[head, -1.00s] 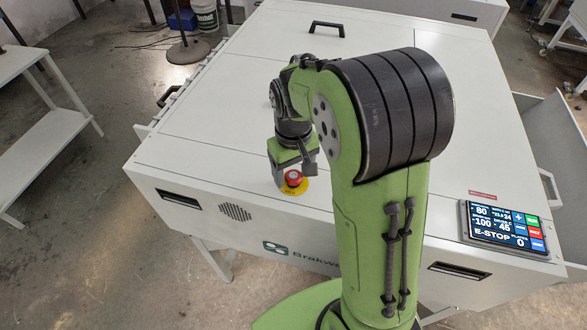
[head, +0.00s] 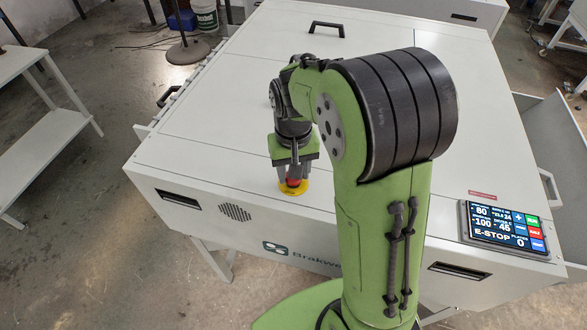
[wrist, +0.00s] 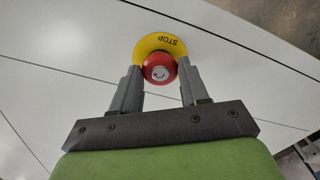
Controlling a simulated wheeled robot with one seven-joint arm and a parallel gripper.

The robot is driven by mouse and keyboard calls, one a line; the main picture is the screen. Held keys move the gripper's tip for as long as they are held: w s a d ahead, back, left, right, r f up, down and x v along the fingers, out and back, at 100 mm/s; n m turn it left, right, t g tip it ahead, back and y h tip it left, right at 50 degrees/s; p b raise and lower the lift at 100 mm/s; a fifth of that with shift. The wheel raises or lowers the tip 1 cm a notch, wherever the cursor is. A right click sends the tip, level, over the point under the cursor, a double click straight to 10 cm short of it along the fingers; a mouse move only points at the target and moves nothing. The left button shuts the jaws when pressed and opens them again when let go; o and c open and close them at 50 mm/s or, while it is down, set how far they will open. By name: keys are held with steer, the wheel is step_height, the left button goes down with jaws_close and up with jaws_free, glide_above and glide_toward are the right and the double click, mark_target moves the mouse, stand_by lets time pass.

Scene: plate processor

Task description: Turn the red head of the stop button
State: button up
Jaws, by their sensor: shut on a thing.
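The stop button's red head (wrist: 159,68) sits on a yellow disc (wrist: 150,45) marked STOP, on the white machine top. In the wrist view my gripper (wrist: 160,76) has one finger on each side of the red head, shut on it. In the head view my gripper (head: 293,180) points down over the button near the machine's front edge. There the red head (head: 294,183) is partly hidden by the fingers, and part of the yellow disc (head: 292,192) shows below them.
The white machine top (head: 240,110) around the button is flat and clear. A screen (head: 502,229) reading E-STOP lies at the front right corner. A black handle (head: 326,26) stands at the back. A white side table (head: 40,125) is at the left.

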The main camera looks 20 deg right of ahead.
steer(key=shift+m, duration=1.9)
steer(key=o, duration=1.1)
steer(key=shift+c, duration=0.2)
steer(key=shift+r, duration=0.1)
step_height(320, 180, up, 16)
steer(key=p, duration=0.2)
steer(key=shift+f, duration=0.2)
